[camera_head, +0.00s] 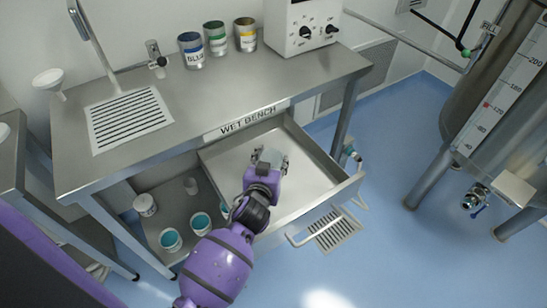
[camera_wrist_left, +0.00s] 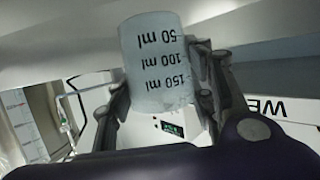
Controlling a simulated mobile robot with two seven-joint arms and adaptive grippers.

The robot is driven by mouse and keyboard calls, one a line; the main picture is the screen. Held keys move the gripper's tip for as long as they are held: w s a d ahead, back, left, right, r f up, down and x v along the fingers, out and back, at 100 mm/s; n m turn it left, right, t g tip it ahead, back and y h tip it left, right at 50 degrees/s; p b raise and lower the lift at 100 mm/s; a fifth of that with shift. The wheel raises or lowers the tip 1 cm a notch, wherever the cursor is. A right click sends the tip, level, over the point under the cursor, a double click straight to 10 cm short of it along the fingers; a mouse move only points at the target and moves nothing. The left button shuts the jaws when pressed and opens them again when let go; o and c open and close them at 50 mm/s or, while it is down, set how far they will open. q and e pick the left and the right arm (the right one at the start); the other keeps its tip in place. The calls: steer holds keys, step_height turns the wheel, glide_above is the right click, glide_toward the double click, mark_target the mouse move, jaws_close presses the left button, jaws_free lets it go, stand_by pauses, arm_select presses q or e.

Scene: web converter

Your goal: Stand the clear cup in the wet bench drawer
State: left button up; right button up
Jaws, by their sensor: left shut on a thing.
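The wet bench drawer (camera_head: 312,183) is pulled out under the bench top, and its bare floor shows. My left gripper (camera_head: 268,161) is over the drawer's inside, nearer its left half. It is shut on the clear cup (camera_wrist_left: 165,65), with a finger on each side of the cup wall in the left wrist view (camera_wrist_left: 163,95). The cup is frosted, with 50, 100 and 150 ml marks. In the head view the gripper mostly hides it. I cannot tell whether its base touches the drawer floor. My right gripper is not in view.
The bench top (camera_head: 180,85) holds blue, green and yellow cans (camera_head: 217,38) and a dialled instrument (camera_head: 300,22). Teal-topped tubs (camera_head: 200,223) stand on the shelf below, left of the drawer. The drawer handle (camera_head: 318,228) juts out in front. A steel tank (camera_head: 505,110) stands right.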

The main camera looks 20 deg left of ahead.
arm_select(q)
steer(key=shift+d+f, duration=0.1)
steer(key=shift+d+r, duration=0.15)
steer(key=shift+r, duration=0.15)
steer(key=shift+f, duration=0.75)
steer(key=o, duration=1.4)
steer(key=shift+r, duration=0.1)
steer(key=shift+c, duration=0.2)
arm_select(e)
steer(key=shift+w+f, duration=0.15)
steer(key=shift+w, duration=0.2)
